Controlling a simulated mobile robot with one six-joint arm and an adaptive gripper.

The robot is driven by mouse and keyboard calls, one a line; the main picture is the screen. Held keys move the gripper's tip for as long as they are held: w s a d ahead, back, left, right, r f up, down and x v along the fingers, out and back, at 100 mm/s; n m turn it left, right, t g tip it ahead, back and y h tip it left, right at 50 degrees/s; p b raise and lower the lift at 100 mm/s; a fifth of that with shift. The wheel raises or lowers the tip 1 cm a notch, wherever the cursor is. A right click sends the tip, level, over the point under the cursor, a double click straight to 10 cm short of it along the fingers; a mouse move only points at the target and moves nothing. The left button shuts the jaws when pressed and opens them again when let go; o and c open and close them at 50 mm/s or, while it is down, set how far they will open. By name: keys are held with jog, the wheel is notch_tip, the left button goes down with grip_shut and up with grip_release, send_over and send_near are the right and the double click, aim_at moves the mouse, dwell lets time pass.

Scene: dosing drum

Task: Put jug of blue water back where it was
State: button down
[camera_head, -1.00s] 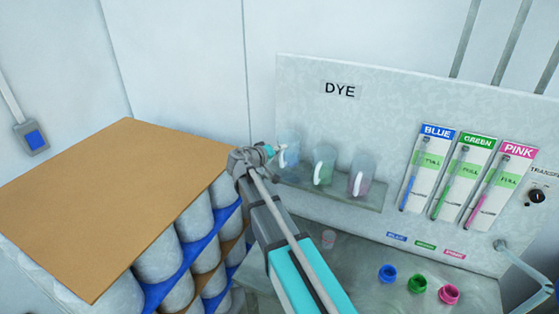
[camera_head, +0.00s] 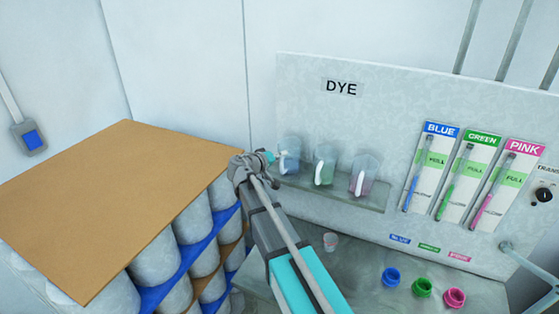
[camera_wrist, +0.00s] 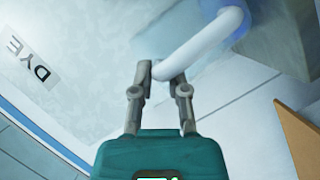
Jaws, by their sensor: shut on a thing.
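The jug of blue water (camera_head: 291,152) is a clear jug with a faint blue tint and a white handle. It is at the left end of the shelf under the DYE label, and I cannot tell if its base touches the shelf. My gripper (camera_head: 268,157) is at its left side. In the wrist view my gripper (camera_wrist: 165,75) is shut on the white handle (camera_wrist: 205,45), with the jug's blue-tinted body (camera_wrist: 268,30) beyond it.
The green jug (camera_head: 325,165) and pink jug (camera_head: 365,175) stand to the right on the shelf (camera_head: 340,195). A board-topped stack of drums (camera_head: 120,190) is at left.

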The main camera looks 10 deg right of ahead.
dwell(0.3)
jog(key=c, duration=0.6)
grip_release()
jog(key=shift+c, duration=0.2)
jog(key=shift+f, duration=0.2)
jog(key=p+v, duration=0.2)
jog(key=v, duration=1.2)
jog(key=shift+w+f, duration=0.1)
